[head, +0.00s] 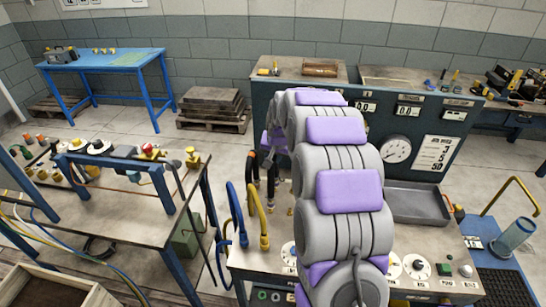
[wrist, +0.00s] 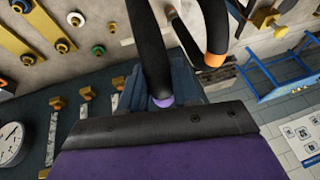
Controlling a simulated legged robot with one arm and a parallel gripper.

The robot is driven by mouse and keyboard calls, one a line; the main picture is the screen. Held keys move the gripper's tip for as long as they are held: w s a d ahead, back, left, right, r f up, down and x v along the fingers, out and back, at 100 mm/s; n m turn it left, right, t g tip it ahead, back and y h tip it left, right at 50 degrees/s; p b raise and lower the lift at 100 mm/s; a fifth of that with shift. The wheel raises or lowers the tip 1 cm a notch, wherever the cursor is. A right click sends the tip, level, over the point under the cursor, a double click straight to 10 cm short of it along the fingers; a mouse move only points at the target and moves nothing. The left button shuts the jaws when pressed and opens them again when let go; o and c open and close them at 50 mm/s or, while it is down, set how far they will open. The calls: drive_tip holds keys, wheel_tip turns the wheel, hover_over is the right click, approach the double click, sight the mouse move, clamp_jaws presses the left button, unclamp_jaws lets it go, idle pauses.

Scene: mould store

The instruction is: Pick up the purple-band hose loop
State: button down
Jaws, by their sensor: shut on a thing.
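The purple-band hose loop (wrist: 150,45) is a thick black hose with a purple band (wrist: 163,101) near its lower end in the wrist view. My gripper (wrist: 160,84) has its dark blue jaws on either side of this hose, just above the band, and is shut on it. A second black hose end with an orange band (wrist: 214,59) hangs to the right, apart from the jaws. In the head view my grey and purple arm hides my gripper and most of the hose it holds.
A blue hose (head: 237,215) and a yellow hose (head: 258,215) stand left of my arm on the near bench. A grey tray (head: 415,203) lies to the right. A gauge panel (head: 397,150) stands behind. Open floor lies left, before the blue table (head: 100,62).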

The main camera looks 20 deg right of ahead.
drive_tip(key=s+a, duration=0.3)
drive_tip(key=s, duration=0.3)
drive_tip(key=s+a+r+p, duration=0.1)
drive_tip(key=s+a, duration=0.2)
drive_tip(key=s, duration=0.4)
drive_tip(key=shift+s+r+p, duration=0.2)
drive_tip(key=shift+s+p, duration=0.05)
drive_tip(key=shift+p, duration=0.05)
drive_tip(key=shift+a+r, duration=0.1)
idle(0.6)
